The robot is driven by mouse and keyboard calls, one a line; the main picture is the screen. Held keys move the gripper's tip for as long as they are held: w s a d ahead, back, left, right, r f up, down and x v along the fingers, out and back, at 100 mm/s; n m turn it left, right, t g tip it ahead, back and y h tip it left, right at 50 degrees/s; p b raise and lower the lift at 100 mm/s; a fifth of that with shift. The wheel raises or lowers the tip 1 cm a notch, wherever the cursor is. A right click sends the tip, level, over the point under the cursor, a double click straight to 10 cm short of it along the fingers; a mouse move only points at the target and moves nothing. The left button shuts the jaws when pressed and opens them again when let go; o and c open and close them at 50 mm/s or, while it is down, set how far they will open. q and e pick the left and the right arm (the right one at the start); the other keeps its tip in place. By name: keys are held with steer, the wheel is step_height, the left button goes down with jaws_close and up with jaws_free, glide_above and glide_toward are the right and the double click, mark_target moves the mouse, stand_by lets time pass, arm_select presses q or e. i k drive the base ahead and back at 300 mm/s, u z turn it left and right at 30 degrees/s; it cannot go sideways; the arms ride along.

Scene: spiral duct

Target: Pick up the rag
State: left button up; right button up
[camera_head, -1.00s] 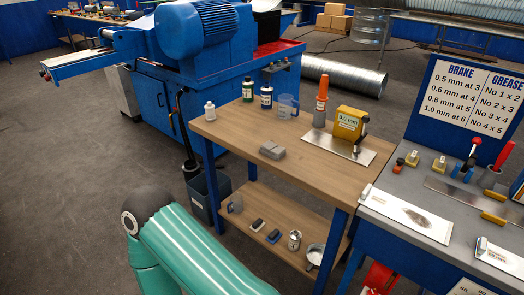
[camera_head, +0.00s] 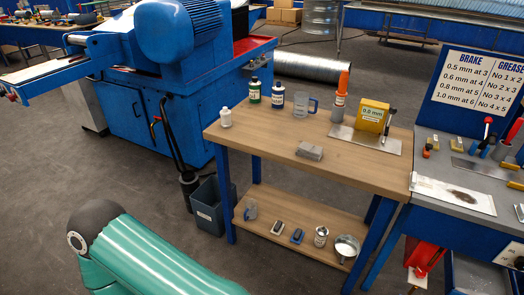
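A grey folded rag (camera_head: 310,151) lies on the wooden top of the workbench (camera_head: 262,139), near the middle of its front half. It looks like a small flat stack, and nothing covers it. Part of my own teal arm shows at the bottom left, well in front of the bench and apart from the rag. Neither of my grippers is in the picture.
Behind the rag stand a white bottle (camera_head: 226,117), a green bottle (camera_head: 254,90), a dark blue bottle (camera_head: 277,96), a clear jug (camera_head: 303,105) and a yellow gauge block (camera_head: 373,115). A bin (camera_head: 213,205) stands left of the bench. Floor at left is clear.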

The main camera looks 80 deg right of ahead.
mark_target(306, 150)
steer(key=u, duration=0.3)
steer(key=i, duration=0.6)
steer(key=z, duration=2.15)
steer(key=i, duration=0.25)
steer(key=z, duration=1.8)
steer(key=k, duration=0.6)
steer(key=z, duration=0.4)
steer(key=i, duration=1.6)
steer(key=u, duration=0.35)
